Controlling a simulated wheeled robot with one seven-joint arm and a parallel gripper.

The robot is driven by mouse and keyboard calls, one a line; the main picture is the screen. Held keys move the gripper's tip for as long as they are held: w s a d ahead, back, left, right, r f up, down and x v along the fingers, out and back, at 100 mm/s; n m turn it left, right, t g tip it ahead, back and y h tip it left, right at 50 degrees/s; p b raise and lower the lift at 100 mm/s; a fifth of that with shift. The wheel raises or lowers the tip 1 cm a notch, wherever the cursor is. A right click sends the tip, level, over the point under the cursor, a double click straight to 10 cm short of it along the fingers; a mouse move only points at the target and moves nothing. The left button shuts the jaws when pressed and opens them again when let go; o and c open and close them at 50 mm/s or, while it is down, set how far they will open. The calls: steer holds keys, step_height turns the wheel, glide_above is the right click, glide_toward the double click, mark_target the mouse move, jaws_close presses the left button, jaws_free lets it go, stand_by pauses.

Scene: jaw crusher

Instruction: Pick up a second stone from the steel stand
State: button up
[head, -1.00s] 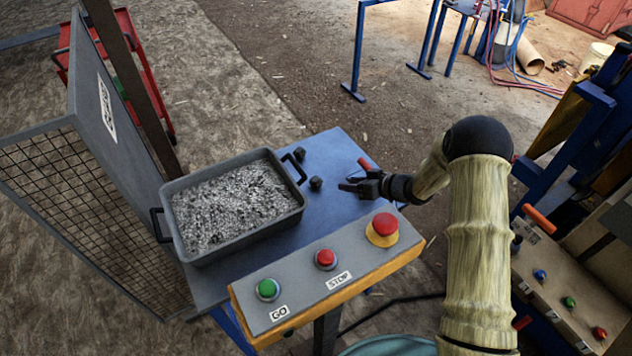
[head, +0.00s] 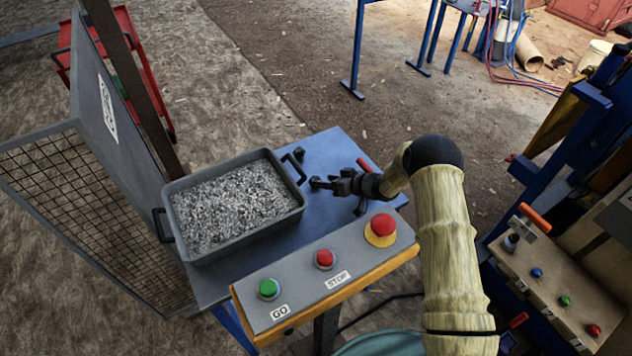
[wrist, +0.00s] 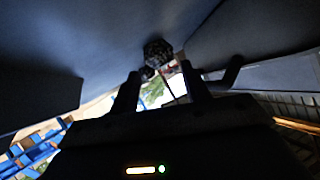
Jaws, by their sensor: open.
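The steel stand (head: 330,152) has a blue-grey top. Two dark stones are on it, right of the gravel tray. The far stone (head: 299,153) sits near the tray's handle. The near stone is at my fingertips and mostly hidden by them in the head view. My gripper (head: 318,183) reaches in from the right, low over the stand top. In the wrist view a dark, rough stone (wrist: 157,52) shows just beyond the tips of my open gripper (wrist: 160,73), roughly centred between the two fingers. I cannot tell whether the fingers touch it.
A grey tray (head: 181,252) of gravel stands left of the stones, its handle close by. A button panel (head: 300,290) with green and red buttons lines the front edge. A red-handled lever (head: 364,164) is behind my gripper. A mesh guard (head: 75,200) is at left.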

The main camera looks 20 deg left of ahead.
steer(key=shift+p+x, duration=0.65)
steer(key=shift+x, duration=1.55)
steer(key=shift+s+d+f, duration=0.1)
steer(key=shift+s+f, duration=0.05)
steer(key=shift+s+f, duration=0.1)
steer(key=shift+s, duration=0.05)
steer(key=shift+f, duration=0.1)
steer(key=c, duration=0.7)
steer(key=shift+r, duration=0.45)
steer(key=r+b, duration=0.1)
steer(key=r, duration=0.3)
steer(key=r+b, duration=0.1)
steer(key=r, duration=0.4)
steer(key=shift+w+r, duration=0.2)
steer(key=shift+w, duration=0.05)
steer(key=shift+r, duration=0.1)
